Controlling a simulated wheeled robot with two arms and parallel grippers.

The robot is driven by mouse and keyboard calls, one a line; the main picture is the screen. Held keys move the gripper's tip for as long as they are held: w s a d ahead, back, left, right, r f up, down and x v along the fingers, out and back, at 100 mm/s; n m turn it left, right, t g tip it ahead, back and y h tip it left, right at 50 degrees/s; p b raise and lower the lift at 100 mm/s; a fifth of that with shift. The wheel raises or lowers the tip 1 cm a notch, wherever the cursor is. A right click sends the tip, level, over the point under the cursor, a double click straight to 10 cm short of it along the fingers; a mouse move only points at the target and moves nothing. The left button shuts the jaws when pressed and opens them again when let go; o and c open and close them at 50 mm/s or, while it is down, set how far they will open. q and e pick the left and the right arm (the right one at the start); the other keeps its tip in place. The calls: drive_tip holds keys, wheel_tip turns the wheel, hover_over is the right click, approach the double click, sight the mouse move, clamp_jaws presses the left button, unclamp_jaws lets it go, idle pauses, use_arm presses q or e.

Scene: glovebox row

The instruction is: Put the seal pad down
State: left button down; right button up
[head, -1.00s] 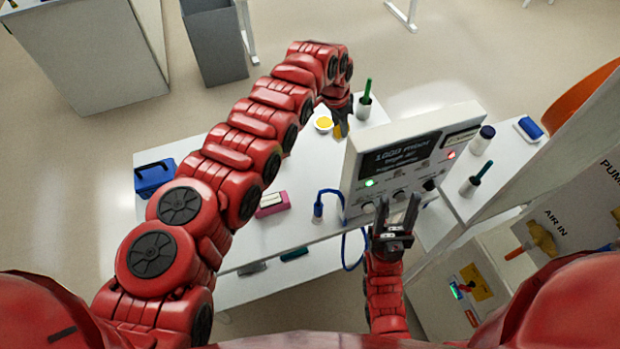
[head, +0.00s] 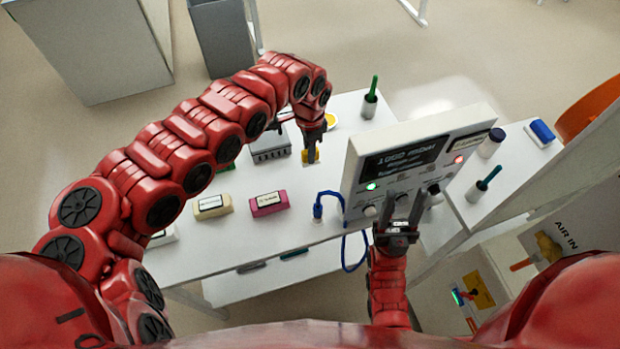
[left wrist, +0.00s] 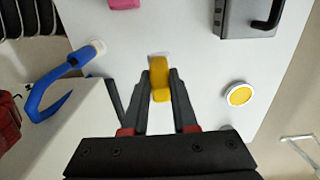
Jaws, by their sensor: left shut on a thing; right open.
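The seal pad, a small yellow block (head: 311,157), is between the fingers of my left gripper (head: 313,147), over the white table. In the left wrist view my left gripper (left wrist: 161,92) is shut on the yellow seal pad (left wrist: 160,78), one finger on each side. A pale patch shows at its far end. I cannot tell whether the pad touches the tabletop. My right gripper (head: 405,207) is open and empty in front of the grey control box (head: 355,175).
A white dish with a yellow centre (head: 331,121) stands behind the pad. A grey block (head: 270,147) is to its left. Pink (head: 269,204) and beige (head: 213,206) blocks lie nearer. A blue hose (head: 318,208) and green-handled holder (head: 370,103) are nearby. White tabletop (head: 290,235) is clear in front.

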use_arm(q)
drive_tip(key=shift+f, duration=0.15)
wheel_tip(320, 180, down, 3)
drive_tip(key=shift+s+b, duration=0.1)
drive_tip(key=shift+b, duration=1.1)
drive_tip(key=shift+d+f+p, duration=0.1)
drive_tip(key=shift+f+p, duration=0.1)
drive_tip(key=shift+p, duration=0.55)
wheel_tip(320, 180, down, 5)
drive_tip(key=shift+f+p, duration=0.15)
drive_tip(key=shift+p, duration=0.8)
drive_tip(key=shift+f, duration=0.35)
drive_tip(key=c, duration=0.7)
unclamp_jaws()
